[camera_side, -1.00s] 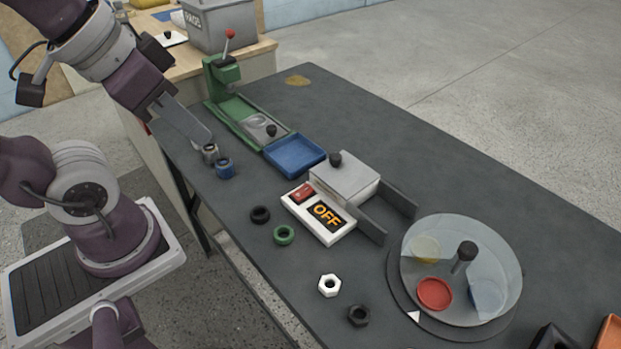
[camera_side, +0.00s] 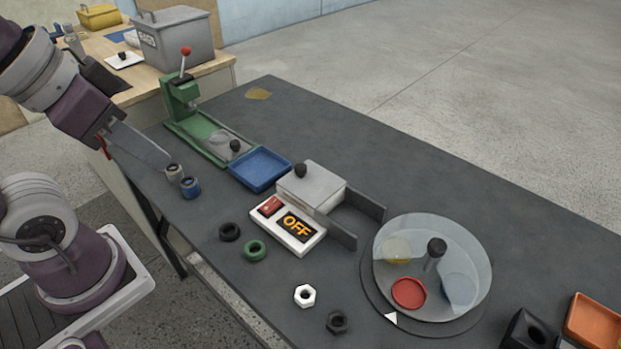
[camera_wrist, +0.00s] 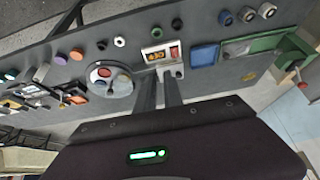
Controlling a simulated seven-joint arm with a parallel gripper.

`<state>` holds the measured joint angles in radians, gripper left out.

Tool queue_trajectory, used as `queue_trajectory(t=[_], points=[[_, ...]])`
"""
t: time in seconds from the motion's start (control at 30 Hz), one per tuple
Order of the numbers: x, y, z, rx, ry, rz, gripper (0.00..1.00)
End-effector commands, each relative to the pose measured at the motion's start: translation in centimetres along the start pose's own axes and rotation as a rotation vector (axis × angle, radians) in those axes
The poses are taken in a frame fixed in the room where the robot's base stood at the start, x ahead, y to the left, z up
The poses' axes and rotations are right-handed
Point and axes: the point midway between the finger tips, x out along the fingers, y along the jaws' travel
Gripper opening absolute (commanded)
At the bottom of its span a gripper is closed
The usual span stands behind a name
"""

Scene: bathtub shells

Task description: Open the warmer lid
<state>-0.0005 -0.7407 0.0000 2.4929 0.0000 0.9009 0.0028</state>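The warmer shows an orange OFF display and a red switch on its white panel (camera_side: 288,226). Its pale grey lid (camera_side: 318,187) has a black knob (camera_side: 301,170) and lies level at the back of the panel. Two dark grey rails (camera_side: 341,235) run out to the lid's right. My gripper (camera_side: 165,160) hangs at the upper left in the side view, well away from the lid. In the wrist view, the fingers of my gripper (camera_wrist: 158,82) stand apart with nothing between them. The warmer (camera_wrist: 157,54) shows beyond them there.
A round turntable (camera_side: 376,309) with a clear cover (camera_side: 468,240) stands right of the warmer. A blue tray (camera_side: 260,169) and a green press (camera_side: 180,92) stand left. Several rings and nuts, including a white nut (camera_side: 305,295), lie along the front. The table's back is mostly clear.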

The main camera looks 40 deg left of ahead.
Motion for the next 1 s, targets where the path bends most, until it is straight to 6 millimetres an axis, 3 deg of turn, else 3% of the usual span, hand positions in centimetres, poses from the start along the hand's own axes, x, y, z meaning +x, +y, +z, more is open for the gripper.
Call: queue_trajectory(t=[0.03, 0.17, 0.27, 0.37, 0.4, 0.5, 0.6, 0.7, 1.0], points=[[0.1, -0.1, -0.8, 0.004, -0.012, -0.001, 0.24], [1.3, -0.5, -6.2, 0.041, -0.091, -0.005, 0.49], [4.6, -1.1, -11.8, 0.085, -0.174, -0.004, 0.50], [10.0, -2.1, -16.6, 0.131, -0.260, 0.005, 0.50], [12.7, -2.6, -18.1, 0.149, -0.295, 0.010, 0.50], [19.9, -3.8, -20.5, 0.191, -0.374, 0.028, 0.50], [26.2, -4.8, -21.1, 0.224, -0.435, 0.046, 0.50], [30.3, -5.4, -20.8, 0.244, -0.470, 0.059, 0.50], [35.3, -5.7, -18.8, 0.255, -0.490, 0.066, 0.50]])
